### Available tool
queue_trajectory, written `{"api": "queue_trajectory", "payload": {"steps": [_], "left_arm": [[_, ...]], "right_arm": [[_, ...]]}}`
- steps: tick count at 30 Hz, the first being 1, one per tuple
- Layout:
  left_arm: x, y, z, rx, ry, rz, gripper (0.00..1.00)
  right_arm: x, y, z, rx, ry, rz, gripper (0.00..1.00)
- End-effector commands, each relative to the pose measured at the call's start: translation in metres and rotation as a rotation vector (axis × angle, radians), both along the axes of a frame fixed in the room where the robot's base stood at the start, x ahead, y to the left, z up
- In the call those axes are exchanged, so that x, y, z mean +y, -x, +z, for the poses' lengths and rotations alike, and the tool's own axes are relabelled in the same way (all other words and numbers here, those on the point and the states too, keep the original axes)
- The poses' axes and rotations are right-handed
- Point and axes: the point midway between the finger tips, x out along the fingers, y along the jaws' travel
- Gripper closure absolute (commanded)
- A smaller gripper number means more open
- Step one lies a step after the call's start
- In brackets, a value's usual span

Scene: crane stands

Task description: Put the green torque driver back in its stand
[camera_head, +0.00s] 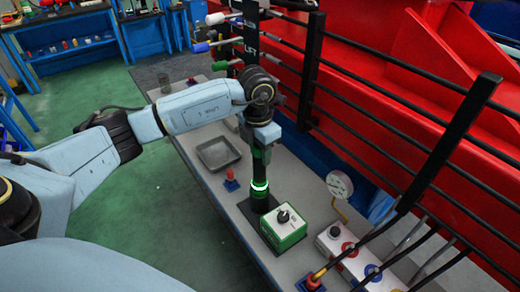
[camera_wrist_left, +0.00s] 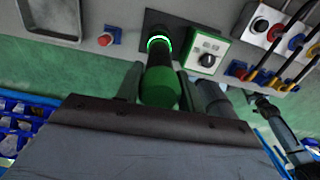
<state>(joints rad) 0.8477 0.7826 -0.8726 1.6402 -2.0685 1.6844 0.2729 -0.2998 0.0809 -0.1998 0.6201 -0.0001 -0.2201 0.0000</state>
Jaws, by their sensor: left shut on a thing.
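The green torque driver (camera_wrist_left: 160,86) is upright between the fingers of my left gripper (camera_wrist_left: 163,80), which is shut on it. In the head view my left gripper (camera_head: 261,146) points down over the bench, with the driver (camera_head: 259,168) below it. The dark stand (camera_head: 262,204) is directly under the driver, and a glowing green ring shows where they line up. In the left wrist view the stand's black base (camera_wrist_left: 182,22) shows behind the ring. I cannot tell whether the driver's lower end is inside the stand. My right gripper is in neither view.
A green and white knob box (camera_head: 283,226) stands close beside the stand. A red button on a blue base (camera_head: 231,181) and a grey tray (camera_head: 217,154) lie farther back. A gauge (camera_head: 339,185) and black rails (camera_head: 445,150) are at right.

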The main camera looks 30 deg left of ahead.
Motion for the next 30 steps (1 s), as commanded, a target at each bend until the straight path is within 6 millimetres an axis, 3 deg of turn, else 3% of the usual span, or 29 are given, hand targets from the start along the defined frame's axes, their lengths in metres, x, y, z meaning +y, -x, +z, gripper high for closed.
{"api": "queue_trajectory", "payload": {"steps": [7,8,13,30], "left_arm": [[0.0001,-0.0011,-0.008,-0.004,0.001,0.001,1.0],[0.0001,-0.0011,-0.0081,-0.005,0.001,0.001,0.61],[0.0001,-0.0008,-0.0073,-0.003,0.0,0.0,0.39],[0.0001,0.0002,-0.0033,0.0,0.0,0.0,0.37]], "right_arm": [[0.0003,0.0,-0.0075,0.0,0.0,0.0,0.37],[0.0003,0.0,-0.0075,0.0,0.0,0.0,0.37],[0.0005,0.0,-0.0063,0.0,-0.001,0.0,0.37],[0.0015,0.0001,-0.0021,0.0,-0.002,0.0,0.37]]}}
